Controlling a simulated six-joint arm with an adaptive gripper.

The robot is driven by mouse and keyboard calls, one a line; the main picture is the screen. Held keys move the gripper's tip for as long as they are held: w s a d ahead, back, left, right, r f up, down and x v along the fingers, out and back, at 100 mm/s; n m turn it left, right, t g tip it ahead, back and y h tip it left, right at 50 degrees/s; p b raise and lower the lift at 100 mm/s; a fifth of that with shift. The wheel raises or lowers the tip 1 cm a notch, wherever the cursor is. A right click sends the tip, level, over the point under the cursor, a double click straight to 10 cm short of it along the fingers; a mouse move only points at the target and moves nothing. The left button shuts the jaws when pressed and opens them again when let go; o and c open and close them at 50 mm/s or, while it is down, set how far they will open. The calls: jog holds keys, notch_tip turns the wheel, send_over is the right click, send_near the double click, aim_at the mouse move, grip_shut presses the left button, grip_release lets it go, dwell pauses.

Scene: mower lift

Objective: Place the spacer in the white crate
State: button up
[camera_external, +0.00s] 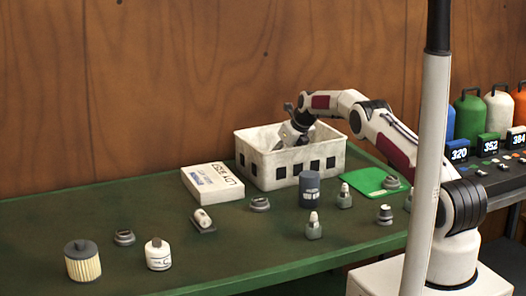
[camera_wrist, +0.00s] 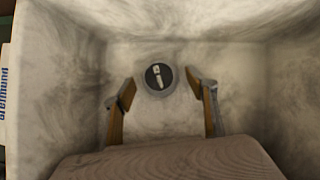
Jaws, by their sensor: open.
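The white crate (camera_external: 283,181) stands at the back of the green table, and its inner walls and floor fill the wrist view (camera_wrist: 75,75). A low round grey piece with a dark top and a white mark, which looks like the spacer (camera_wrist: 159,77), lies on the crate floor near the far wall. My gripper (camera_wrist: 161,88) reaches down into the crate with its fingers apart, one on each side of the piece, with gaps to both sides. In the external view the fingertips and the piece are hidden by the crate wall.
Similar low round pieces stand outside the crate (camera_external: 260,204), (camera_external: 124,237). A white box (camera_external: 213,182) lies left of the crate. A dark cylinder (camera_external: 309,188) and several small bottle-like parts (camera_external: 314,226) stand in front. A green mat (camera_external: 365,180) lies to the right.

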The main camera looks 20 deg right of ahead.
jog(key=shift+r, duration=0.5)
jog(key=shift+s+d+r, duration=0.1)
jog(key=shift+s+r, duration=0.2)
jog(key=shift+r, duration=0.35)
jog(key=v, duration=1)
jog(key=shift+r, duration=0.25)
jog(key=shift+s+r, duration=0.1)
jog(key=shift+s, duration=0.05)
